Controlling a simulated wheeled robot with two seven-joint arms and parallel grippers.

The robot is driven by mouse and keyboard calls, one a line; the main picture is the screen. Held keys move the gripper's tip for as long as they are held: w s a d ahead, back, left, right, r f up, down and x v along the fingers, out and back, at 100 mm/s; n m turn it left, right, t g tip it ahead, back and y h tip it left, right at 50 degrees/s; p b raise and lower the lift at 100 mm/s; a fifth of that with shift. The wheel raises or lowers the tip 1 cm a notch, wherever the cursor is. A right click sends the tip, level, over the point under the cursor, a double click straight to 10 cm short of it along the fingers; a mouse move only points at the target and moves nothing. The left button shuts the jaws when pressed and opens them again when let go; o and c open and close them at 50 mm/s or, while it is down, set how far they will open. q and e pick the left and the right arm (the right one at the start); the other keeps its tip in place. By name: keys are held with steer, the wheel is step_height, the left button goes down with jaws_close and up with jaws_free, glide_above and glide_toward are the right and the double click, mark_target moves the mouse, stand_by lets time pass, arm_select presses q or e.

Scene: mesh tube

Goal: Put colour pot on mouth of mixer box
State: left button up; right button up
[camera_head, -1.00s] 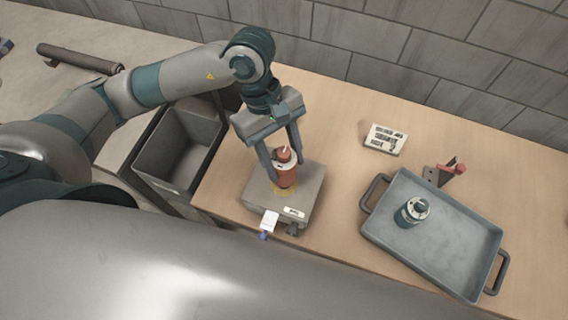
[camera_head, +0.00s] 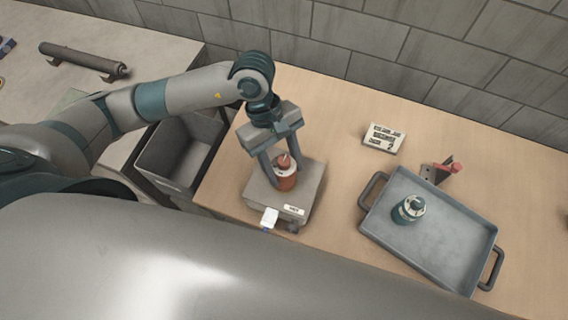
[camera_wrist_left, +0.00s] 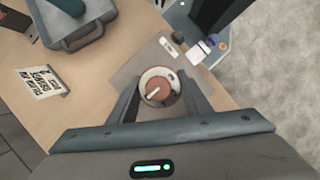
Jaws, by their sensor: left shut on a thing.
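The colour pot (camera_head: 286,178) is a red-brown pot with a pale collar and a red cap. My left gripper (camera_head: 281,176) is shut on it, with one finger on each side. The pot is upright at the mixer box (camera_head: 262,200), a flat grey box near the table's front edge. The pot covers the box's mouth, and I cannot tell whether its base touches the box. In the left wrist view the pot (camera_wrist_left: 158,86) sits between the fingers, over the grey box top (camera_wrist_left: 138,68). My right gripper is not in view.
A grey tray (camera_head: 440,250) at the right holds a teal pot (camera_head: 409,209). A white label card (camera_head: 383,138) and a red-handled tool (camera_head: 441,171) lie behind it. A grey bin (camera_head: 163,165) stands left of the table. The table between box and tray is clear.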

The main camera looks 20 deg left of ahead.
arm_select(q)
steer(key=o, duration=1.1)
steer(key=shift+o, duration=0.2)
steer(key=shift+r, duration=0.15)
steer(key=shift+w+a+r, duration=0.15)
steer(key=shift+w+r, duration=0.05)
steer(key=shift+r, duration=0.1)
steer(key=b+v, duration=0.4)
steer(key=v, duration=0.7)
steer(key=shift+s+b, duration=0.15)
steer(key=shift+b, duration=0.25)
steer(key=shift+r, duration=0.1)
